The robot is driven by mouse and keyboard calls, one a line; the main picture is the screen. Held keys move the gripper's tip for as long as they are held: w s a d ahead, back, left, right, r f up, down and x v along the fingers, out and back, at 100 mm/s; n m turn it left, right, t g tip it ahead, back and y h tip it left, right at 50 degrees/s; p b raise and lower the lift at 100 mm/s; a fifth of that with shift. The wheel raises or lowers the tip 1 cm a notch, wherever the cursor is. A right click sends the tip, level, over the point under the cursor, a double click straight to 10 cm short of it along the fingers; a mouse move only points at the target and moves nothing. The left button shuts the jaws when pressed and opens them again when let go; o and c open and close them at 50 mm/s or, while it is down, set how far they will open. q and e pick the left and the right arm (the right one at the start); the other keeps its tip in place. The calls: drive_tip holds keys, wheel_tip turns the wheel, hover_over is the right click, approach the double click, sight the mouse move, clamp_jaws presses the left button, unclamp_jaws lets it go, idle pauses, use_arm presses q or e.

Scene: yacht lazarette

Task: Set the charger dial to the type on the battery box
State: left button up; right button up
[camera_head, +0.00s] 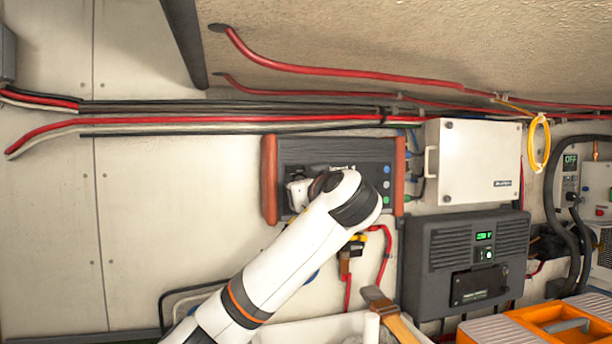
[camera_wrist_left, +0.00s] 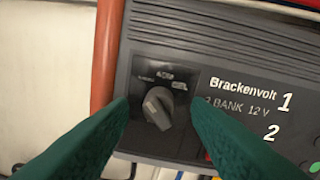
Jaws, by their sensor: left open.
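The charger (camera_head: 335,152) is a dark panel with red-brown side rails, fixed to the wall; it also shows in the left wrist view (camera_wrist_left: 225,50), printed "Brackenvolt". Its grey dial (camera_wrist_left: 158,107) sits on a black plate with small labels above it. One label seems to read AGM and another GEL; the left one is too small to read. Which label the dial marks, I cannot tell for sure. My left gripper (camera_wrist_left: 160,110) is open, its green fingers on either side of the dial. In the head view my own arm hides the dial. I cannot identify the battery box.
Right of the charger are a white box (camera_head: 476,162) and a dark grey unit (camera_head: 450,243) with a green display. An orange-topped case (camera_head: 550,320) and a wooden-handled tool (camera_head: 390,310) are low in front. Red and black cables run along the wall.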

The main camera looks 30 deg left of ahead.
use_arm(q)
drive_tip(key=shift+w+a+f, duration=0.1)
drive_tip(key=shift+w+a, duration=0.15)
drive_tip(key=shift+a, duration=0.1)
clamp_jaws()
drive_tip(key=shift+s+m+t+b, duration=0.2)
drive_tip(key=shift+m+b, duration=1)
drive_tip(key=shift+m, duration=3.4)
drive_tip(key=shift+m+t+b, duration=0.3)
drive_tip(key=shift+m+b, duration=0.85)
drive_tip(key=shift+m, duration=3.45)
unclamp_jaws()
